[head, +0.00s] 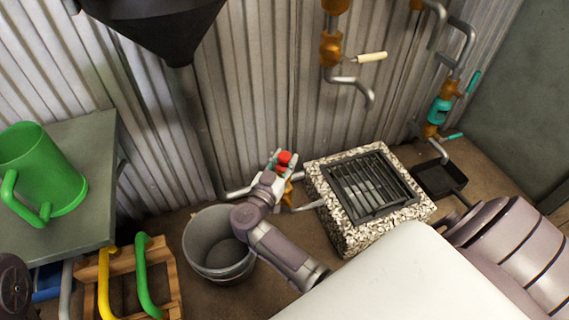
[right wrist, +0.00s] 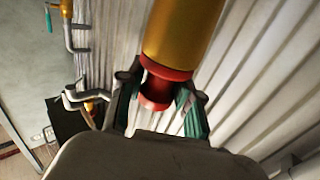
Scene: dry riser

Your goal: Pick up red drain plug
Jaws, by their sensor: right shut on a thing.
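The red drain plug (head: 285,157) shows at the tip of my right gripper (head: 277,163), near the foot of the corrugated wall. In the right wrist view, the red plug (right wrist: 155,92) sits between the two fingers of my right gripper (right wrist: 160,88), which is shut on it. A yellow-orange cylinder (right wrist: 182,35) with a red rim stands against the plug's far end. I cannot tell whether the plug is still seated in it. My left gripper is not in view.
A grey bucket (head: 205,243) stands below my right arm. A stone-edged drain grate (head: 368,188) lies to the right. A green watering can (head: 45,170) stands on a grey table (head: 88,140) at left. A wooden crate (head: 172,275) and wall pipes with valves (head: 331,48) are nearby.

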